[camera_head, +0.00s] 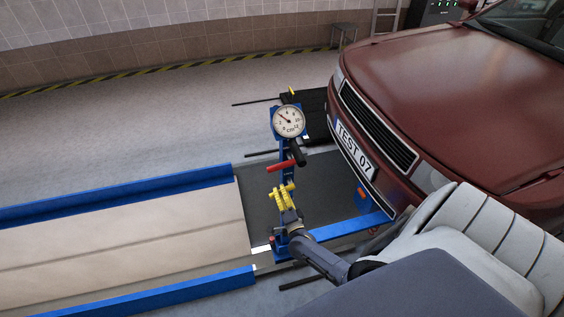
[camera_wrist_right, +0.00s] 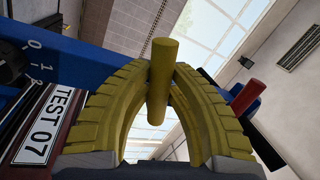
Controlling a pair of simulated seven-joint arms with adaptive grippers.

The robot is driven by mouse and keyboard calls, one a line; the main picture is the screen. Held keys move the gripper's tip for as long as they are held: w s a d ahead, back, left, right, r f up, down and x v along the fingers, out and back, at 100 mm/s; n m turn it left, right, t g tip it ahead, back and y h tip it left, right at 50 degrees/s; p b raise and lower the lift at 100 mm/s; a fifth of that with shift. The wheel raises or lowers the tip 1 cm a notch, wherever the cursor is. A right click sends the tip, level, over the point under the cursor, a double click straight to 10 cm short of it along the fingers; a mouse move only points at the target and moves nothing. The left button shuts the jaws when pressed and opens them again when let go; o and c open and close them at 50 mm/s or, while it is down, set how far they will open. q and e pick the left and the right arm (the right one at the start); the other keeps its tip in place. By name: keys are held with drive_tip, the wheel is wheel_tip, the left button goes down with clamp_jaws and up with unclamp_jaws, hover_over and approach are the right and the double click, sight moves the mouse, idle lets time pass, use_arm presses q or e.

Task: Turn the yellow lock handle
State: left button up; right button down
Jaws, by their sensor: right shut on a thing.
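The yellow lock handle (camera_wrist_right: 162,75) is a plain round bar in the right wrist view. My right gripper (camera_wrist_right: 161,88), with two curved, ribbed yellow fingers, is shut on it. The bar sticks out above and below the fingertips. In the head view my right gripper (camera_head: 284,192) is at the blue post of the jack, below a red lever (camera_head: 281,166). There the handle and the yellow fingers are hard to tell apart. My left gripper is not in view.
A round dial gauge (camera_head: 288,122) tops the blue post. The dark red car (camera_head: 450,90) with a "TEST 07" plate stands close on the right. Blue rails (camera_head: 120,195) edge a pale ramp at the left. Grey floor lies open behind.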

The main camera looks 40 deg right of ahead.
drive_tip(key=shift+a+r+m+h, duration=0.1)
drive_tip(key=shift+r+m+h, duration=0.05)
drive_tip(key=shift+m, duration=0.5)
drive_tip(key=shift+a+r+m+h, duration=0.1)
drive_tip(key=shift+r+m+h, duration=0.05)
drive_tip(key=shift+m, duration=0.5)
drive_tip(key=shift+r, duration=0.1)
drive_tip(key=c, duration=1.3)
unclamp_jaws()
drive_tip(key=shift+d, duration=0.1)
drive_tip(key=shift+o, duration=0.2)
drive_tip(key=v, duration=1.2)
drive_tip(key=shift+r, duration=0.1)
